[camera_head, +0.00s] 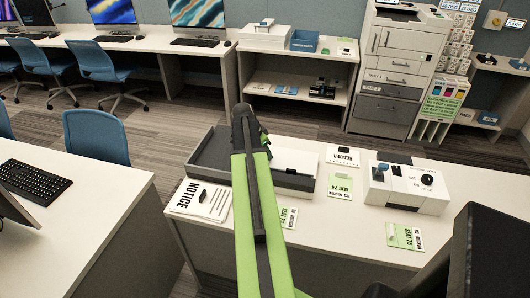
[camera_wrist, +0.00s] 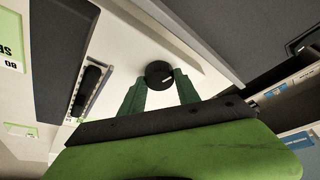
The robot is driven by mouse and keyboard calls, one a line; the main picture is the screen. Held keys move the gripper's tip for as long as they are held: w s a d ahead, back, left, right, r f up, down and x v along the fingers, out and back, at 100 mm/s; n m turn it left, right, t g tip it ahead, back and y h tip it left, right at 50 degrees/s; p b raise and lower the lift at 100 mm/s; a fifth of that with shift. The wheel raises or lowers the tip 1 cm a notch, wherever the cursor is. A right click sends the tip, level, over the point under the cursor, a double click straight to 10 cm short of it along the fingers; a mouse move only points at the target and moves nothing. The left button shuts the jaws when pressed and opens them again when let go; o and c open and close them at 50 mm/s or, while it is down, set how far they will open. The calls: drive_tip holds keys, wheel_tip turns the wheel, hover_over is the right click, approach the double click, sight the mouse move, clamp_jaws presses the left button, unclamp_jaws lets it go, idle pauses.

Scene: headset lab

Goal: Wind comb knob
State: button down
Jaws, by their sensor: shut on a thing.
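A round black knob (camera_wrist: 157,70) with a small white mark on its face shows in the wrist view, against a white surface. My gripper (camera_wrist: 158,78) has its two green fingers on either side of the knob and is shut on it. In the head view my arm runs up the middle, over the counter (camera_head: 330,222), and its far end (camera_head: 244,112) is above the dark grey tray-like unit (camera_head: 213,155). The knob and the fingertips cannot be made out there.
A white unit (camera_head: 425,188) with dark parts on top stands right on the counter. Notice sheets (camera_head: 200,203) and a green card (camera_head: 340,188) lie near my arm. A black part (camera_wrist: 88,92) sits in a slot left of my gripper. A printer (camera_head: 400,60) stands behind.

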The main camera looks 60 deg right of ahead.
drive_tip(key=shift+m, duration=0.3)
drive_tip(key=c, duration=0.9)
unclamp_jaws()
drive_tip(key=shift+r, duration=0.1)
drive_tip(key=p+v, duration=1.6)
drive_tip(key=v, duration=0.1)
drive_tip(key=shift+w, duration=0.1)
